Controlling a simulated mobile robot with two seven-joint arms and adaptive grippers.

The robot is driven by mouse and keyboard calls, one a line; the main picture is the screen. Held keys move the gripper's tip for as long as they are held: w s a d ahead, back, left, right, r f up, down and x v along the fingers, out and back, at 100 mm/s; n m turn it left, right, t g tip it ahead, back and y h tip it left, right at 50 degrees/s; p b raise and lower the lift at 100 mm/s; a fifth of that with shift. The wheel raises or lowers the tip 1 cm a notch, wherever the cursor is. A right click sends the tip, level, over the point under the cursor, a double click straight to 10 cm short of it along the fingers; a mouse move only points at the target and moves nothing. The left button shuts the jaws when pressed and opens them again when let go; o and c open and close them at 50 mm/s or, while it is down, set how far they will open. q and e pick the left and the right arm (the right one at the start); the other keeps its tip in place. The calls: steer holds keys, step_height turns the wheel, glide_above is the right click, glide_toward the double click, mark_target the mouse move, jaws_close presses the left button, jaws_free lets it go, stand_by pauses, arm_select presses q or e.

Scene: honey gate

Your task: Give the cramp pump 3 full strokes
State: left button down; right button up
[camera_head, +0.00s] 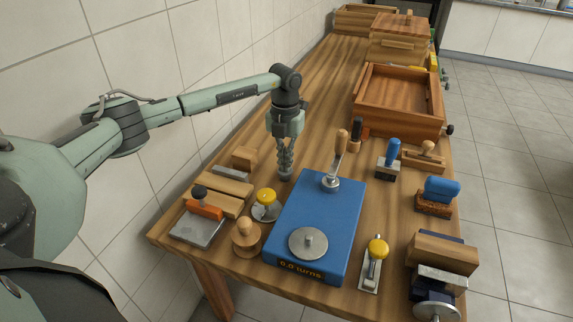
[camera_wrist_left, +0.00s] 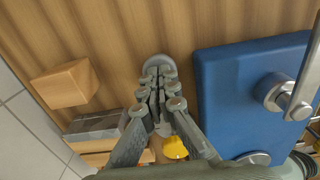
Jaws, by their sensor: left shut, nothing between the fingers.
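My left gripper (camera_head: 286,172) points down over the wooden bench, just left of the blue box's far end. Its fingers are shut and empty, and they also show in the left wrist view (camera_wrist_left: 158,85). A grey rounded piece (camera_wrist_left: 158,65) shows at the fingertips; I cannot tell what it belongs to. I cannot tell for sure which thing is the cramp pump. A yellow-knobbed piece on a round grey base (camera_head: 266,211) stands left of the blue box, and a yellow-knobbed lever on a pale plate (camera_head: 372,276) stands right of it. My right gripper is not in view.
The blue box (camera_head: 338,213) carries a wooden-handled crank (camera_head: 337,160), a grey disc and the reading "0.0 turns". Wooden blocks (camera_head: 232,185) lie to its left. The bench beyond the gripper is clear.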

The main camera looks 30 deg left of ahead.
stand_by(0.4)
arm_select(q)
steer(key=shift+r+p, duration=1.55)
steer(key=shift+r, duration=0.3)
steer(key=shift+r+p, duration=0.7)
steer(key=shift+r, duration=1.8)
